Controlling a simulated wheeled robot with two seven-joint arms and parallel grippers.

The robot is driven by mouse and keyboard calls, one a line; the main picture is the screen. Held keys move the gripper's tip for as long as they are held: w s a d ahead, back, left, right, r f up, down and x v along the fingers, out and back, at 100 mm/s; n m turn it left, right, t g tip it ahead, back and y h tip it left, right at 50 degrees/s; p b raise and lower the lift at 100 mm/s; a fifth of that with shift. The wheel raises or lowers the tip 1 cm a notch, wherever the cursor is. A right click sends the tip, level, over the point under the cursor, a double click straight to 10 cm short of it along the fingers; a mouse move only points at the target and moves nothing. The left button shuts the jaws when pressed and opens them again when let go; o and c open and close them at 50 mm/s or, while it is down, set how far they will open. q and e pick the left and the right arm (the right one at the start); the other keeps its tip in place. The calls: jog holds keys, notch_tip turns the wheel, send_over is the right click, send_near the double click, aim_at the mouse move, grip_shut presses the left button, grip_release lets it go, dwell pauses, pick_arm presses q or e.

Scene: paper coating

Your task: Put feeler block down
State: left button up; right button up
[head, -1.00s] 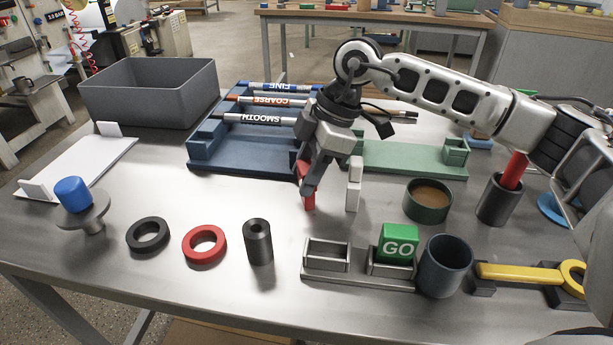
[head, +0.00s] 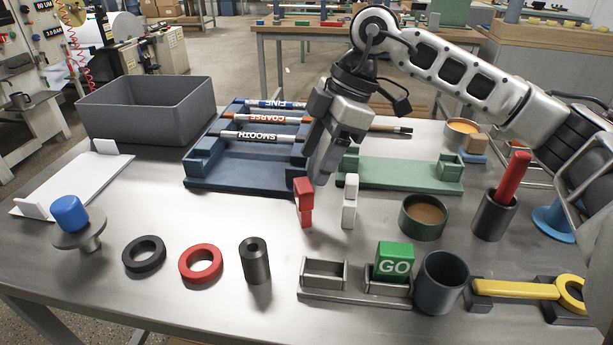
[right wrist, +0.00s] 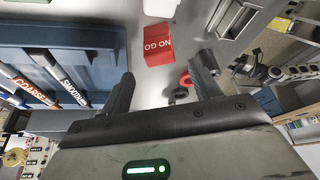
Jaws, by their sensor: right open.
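The red feeler block (head: 304,202) stands upright on the metal table, left of a thin white block (head: 349,201) and apart from it. In the right wrist view the red block (right wrist: 158,48) shows the words NO GO, just beyond my fingertips. My right gripper (head: 320,178) is open and empty just above and behind the red block. Its two spread fingers also show in the right wrist view (right wrist: 163,75). The green GO block (head: 394,262) sits in the right slot of a grey two-slot holder (head: 345,296); the left slot is empty. My left gripper is out of view.
A blue marker rack (head: 235,178) and green rack (head: 400,174) stand behind. Around the front are a black ring (head: 143,254), red ring (head: 201,264), dark cylinder (head: 255,262), dark cup (head: 440,283) and brown-filled cup (head: 423,217). The table left of the red block is clear.

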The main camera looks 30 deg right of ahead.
jog(key=v, duration=0.5)
jog(key=shift+r, duration=0.1)
dwell(0.4)
